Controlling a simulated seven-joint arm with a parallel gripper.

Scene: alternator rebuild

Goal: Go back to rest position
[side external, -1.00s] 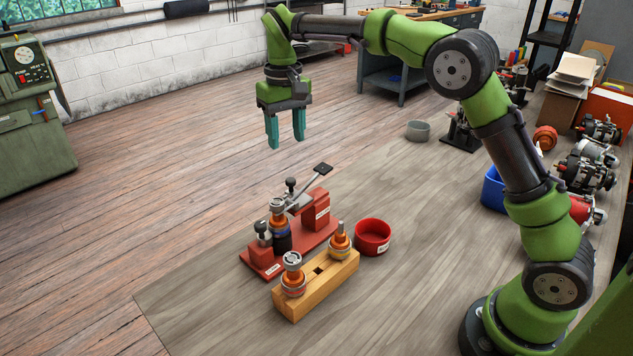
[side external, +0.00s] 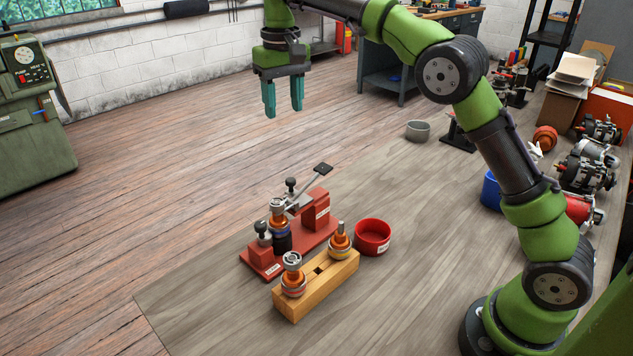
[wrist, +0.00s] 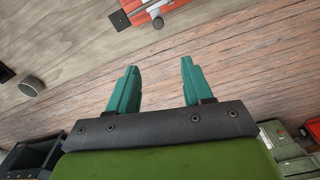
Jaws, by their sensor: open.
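My gripper (side external: 283,112) is open and empty, raised high above the work with its teal fingers pointing down. In the wrist view my gripper (wrist: 160,70) shows its two fingers apart with nothing between them. Below it in the side view stands a red fixture (side external: 318,218) with a lever, holding an orange and dark rotor (side external: 281,238) upright. In front of it a wooden block (side external: 318,286) carries two more rotors, one at its left end (side external: 293,278) and one at its right end (side external: 340,243). Part of the red fixture also shows at the top of the wrist view (wrist: 165,10).
A red bowl (side external: 372,237) sits right of the wooden block. A grey bowl (side external: 418,131), a blue bin (side external: 491,190) and several alternators (side external: 587,172) lie farther back and right. A green machine (side external: 35,120) stands at the left. The air around the gripper is clear.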

